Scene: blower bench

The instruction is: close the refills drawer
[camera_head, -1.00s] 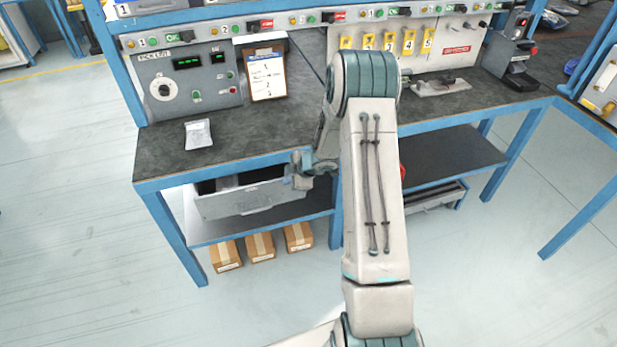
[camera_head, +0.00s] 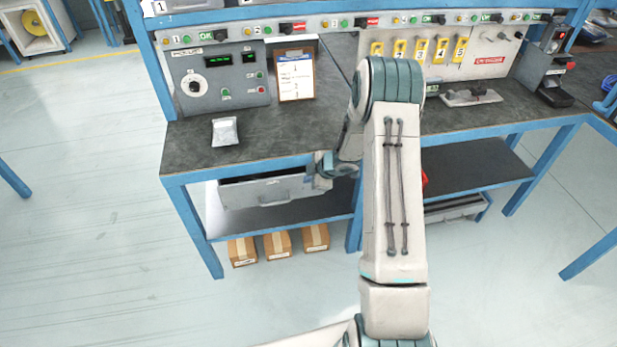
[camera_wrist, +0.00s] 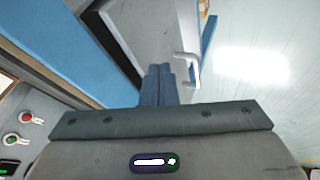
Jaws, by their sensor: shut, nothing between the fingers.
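A grey drawer (camera_head: 262,194) hangs under the left part of the bench, partly open, with a dark gap showing above its front. No label on it is readable. It carries a handle (camera_wrist: 188,70), seen in the wrist view beside the fingers. My gripper (camera_head: 318,184) is at the right end of the drawer front. In the wrist view my shut, empty fingers (camera_wrist: 158,84) overlap the drawer front (camera_wrist: 150,32); whether they touch it is hard to tell.
The blue-framed bench (camera_head: 300,160) top is just above my gripper. Several cardboard boxes (camera_head: 278,246) stand on the floor below the lower shelf. Another grey drawer or tray (camera_head: 455,208) is under the right side, partly behind my arm. Open floor lies in front.

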